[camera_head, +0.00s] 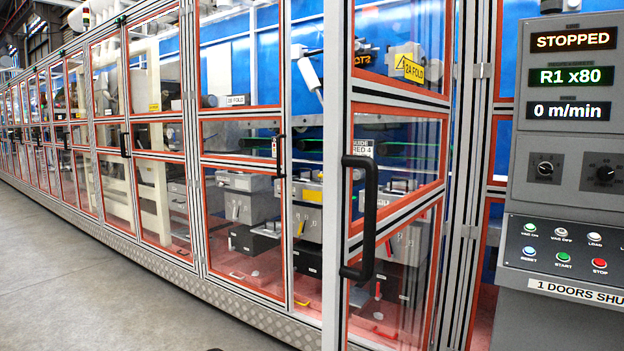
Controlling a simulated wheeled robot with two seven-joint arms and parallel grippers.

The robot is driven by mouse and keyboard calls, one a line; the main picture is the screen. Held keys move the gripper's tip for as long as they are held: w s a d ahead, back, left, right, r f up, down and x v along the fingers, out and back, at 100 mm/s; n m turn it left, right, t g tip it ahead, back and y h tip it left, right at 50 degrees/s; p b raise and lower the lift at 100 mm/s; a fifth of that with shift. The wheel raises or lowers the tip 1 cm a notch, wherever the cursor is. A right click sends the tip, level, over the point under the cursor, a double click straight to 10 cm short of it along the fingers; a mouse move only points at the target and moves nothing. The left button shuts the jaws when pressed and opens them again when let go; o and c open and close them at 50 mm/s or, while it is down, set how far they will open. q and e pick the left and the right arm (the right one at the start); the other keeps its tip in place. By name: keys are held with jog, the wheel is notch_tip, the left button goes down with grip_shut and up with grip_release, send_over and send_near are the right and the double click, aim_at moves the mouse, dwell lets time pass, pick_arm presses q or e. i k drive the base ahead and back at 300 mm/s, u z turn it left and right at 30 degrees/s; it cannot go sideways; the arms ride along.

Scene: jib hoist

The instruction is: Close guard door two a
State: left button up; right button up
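The doorway (306,200) shows as a gap left of the door, with grey machine units inside. Neither of my grippers can be made out in the head view.
Other guard doors (240,190) run left in a row and look shut. A grey control panel (570,150) stands close on the right, reading "STOPPED", with "1 DOORS SHU" partly cut off below. The grey floor (110,290) at front left is clear.

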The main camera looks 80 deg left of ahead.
aim_at(348, 90)
jog(key=u, duration=1.9)
jog(key=i, duration=0.5)
jog(key=u, duration=1.3)
jog(key=k, duration=0.75)
jog(key=z, duration=1)
